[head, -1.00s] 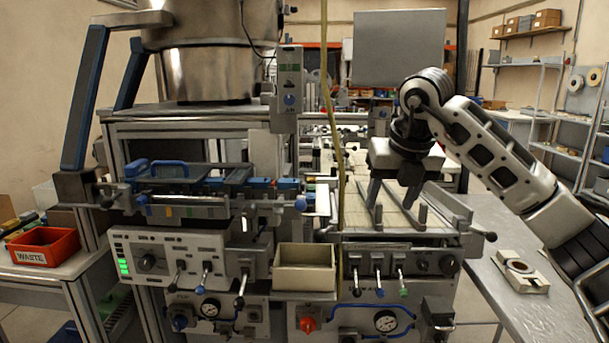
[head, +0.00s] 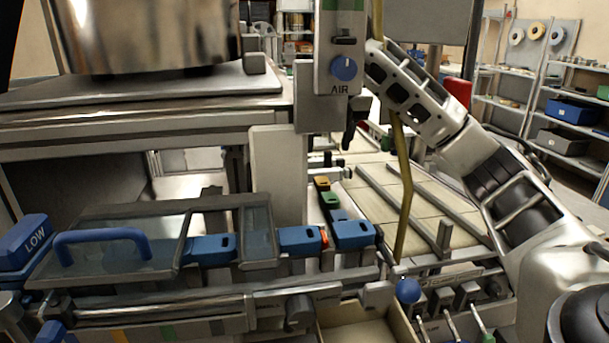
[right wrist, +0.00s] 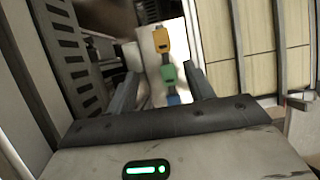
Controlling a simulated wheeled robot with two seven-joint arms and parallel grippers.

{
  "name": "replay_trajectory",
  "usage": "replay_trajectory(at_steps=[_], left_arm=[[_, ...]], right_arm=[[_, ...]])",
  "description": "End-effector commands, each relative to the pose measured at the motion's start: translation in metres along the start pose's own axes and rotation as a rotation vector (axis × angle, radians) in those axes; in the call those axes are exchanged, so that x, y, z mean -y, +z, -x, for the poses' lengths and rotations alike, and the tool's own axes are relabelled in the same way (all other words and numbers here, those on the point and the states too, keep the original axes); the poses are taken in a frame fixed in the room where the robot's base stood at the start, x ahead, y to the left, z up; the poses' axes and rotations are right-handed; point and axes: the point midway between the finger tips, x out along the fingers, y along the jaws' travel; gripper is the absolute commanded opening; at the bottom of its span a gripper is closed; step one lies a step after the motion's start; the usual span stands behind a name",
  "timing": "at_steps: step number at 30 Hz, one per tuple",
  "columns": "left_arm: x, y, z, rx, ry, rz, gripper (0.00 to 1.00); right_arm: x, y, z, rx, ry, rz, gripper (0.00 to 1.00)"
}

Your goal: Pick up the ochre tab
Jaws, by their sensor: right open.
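The ochre tab (head: 322,183) is small and lies at the far end of a short row, just beyond a green tab (head: 329,200) and blue pieces. In the right wrist view the ochre tab (right wrist: 161,40) shows ahead, a little beyond the fingertips. The green tab (right wrist: 167,73) is nearer, between the fingers in the picture. My right gripper (right wrist: 161,74) is open, with nothing between its fingers that I can tell is held. In the head view the grey AIR panel hides most of that gripper. My left gripper is not in view.
The AIR panel (head: 340,45) hangs in front of my right wrist. A yellow hose (head: 404,190) runs down beside the tabs. A clear-lidded feeder with a blue handle (head: 102,243) stands at left. A pale tiled bed with metal rails (head: 445,238) is at right. An open bin (head: 365,328) is below.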

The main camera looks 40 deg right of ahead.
Motion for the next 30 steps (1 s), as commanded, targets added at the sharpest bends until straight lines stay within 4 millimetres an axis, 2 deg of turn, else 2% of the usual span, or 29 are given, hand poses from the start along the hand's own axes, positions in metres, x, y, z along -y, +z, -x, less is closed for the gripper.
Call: replay_trajectory(at_steps=[6, 14, 21, 25, 30], left_arm=[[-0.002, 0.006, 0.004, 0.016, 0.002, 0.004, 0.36], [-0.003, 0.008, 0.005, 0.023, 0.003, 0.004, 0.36], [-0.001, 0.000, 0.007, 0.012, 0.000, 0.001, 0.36], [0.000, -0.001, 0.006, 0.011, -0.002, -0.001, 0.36], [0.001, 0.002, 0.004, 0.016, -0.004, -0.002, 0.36]], right_arm=[[0.001, -0.001, -0.040, -0.004, -0.003, 0.000, 0.53], [0.001, 0.000, -0.061, -0.001, -0.002, 0.000, 0.53], [0.002, 0.001, -0.096, -0.004, -0.003, -0.001, 0.53], [0.002, 0.001, -0.107, -0.002, -0.001, 0.000, 0.53], [0.002, 0.001, -0.109, 0.000, 0.000, 0.000, 0.53]])
